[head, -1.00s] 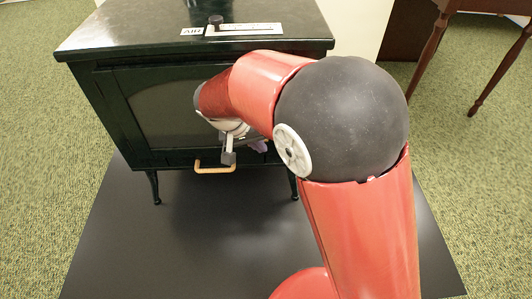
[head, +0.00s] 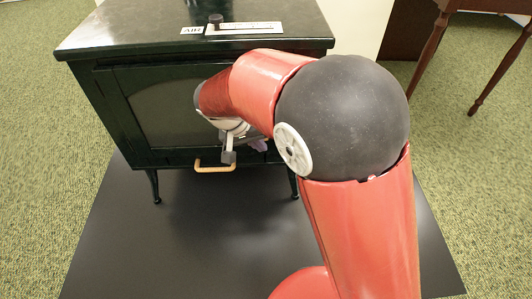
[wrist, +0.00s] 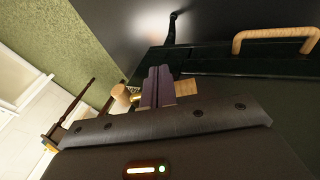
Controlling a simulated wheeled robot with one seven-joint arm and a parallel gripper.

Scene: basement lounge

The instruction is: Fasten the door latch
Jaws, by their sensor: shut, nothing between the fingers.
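The dark green stove (head: 100,110) stands in front of me, its glass-fronted door (head: 165,112) looking closed against the body. In the wrist view, a wooden knob (wrist: 122,96) with a brass fitting (wrist: 136,98) is just left of my gripper (wrist: 158,70). A second piece of wood (wrist: 186,88) shows just right of the fingers. The fingers hide the space between, so I cannot tell whether these pieces join as one latch handle. My purple fingers are shut and empty, close to the wood; contact is unclear. In the head view, my arm hides the door's right side and the latch.
A wooden loop handle (head: 214,166) sits low on the stove front and also shows in the wrist view (wrist: 275,38). A black floor pad (head: 150,240) lies under the stove. A wooden table (head: 430,55) stands at the right. Green carpet (head: 50,190) is clear at the left.

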